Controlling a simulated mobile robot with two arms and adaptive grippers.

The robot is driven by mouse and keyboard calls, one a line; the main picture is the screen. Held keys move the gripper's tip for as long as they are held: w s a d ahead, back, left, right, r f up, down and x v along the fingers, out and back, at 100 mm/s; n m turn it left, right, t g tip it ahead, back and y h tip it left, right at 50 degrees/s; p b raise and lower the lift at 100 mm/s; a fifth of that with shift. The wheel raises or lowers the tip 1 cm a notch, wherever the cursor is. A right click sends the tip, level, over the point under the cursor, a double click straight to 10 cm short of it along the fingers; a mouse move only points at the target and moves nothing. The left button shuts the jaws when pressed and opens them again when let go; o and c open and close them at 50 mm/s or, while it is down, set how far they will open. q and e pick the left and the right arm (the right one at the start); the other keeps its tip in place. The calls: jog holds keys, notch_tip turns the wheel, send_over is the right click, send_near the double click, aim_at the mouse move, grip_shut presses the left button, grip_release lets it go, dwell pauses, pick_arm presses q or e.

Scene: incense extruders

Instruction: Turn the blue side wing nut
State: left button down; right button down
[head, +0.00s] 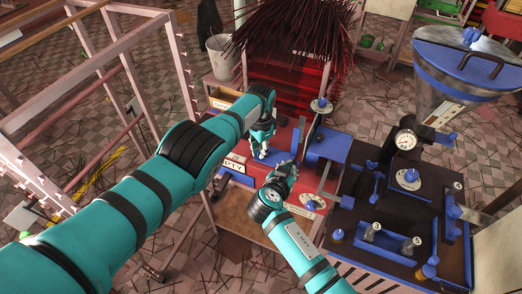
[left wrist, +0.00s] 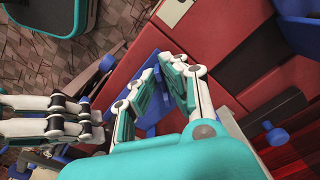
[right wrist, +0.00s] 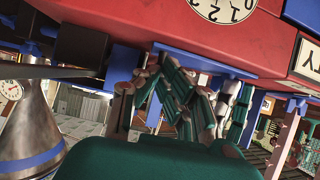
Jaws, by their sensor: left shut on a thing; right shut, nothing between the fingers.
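My left gripper (head: 262,154) reaches down to the near side of a red machine (head: 288,136). In the left wrist view its fingers (left wrist: 168,112) close around a small blue part (left wrist: 160,101), apparently the blue side wing nut, mostly hidden by the fingers. My right gripper (head: 286,170) is shut and empty close by, on the right of the left one. In the left wrist view it shows at the left (left wrist: 100,123). In the right wrist view its fingers (right wrist: 172,80) are together below a blue plate (right wrist: 205,62) on the red machine.
A dark table (head: 345,232) with blue fittings, a gauge (head: 405,140) and a metal funnel (head: 455,65) stands to the right. Dark red incense sticks (head: 290,35) are stacked behind the machine. A wooden rack (head: 190,65) stands left. Both grippers are close together with little room between them.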

dwell(0.4)
pick_arm(q)
jog(key=c, duration=1.5)
grip_release()
jog(key=shift+o, duration=0.2)
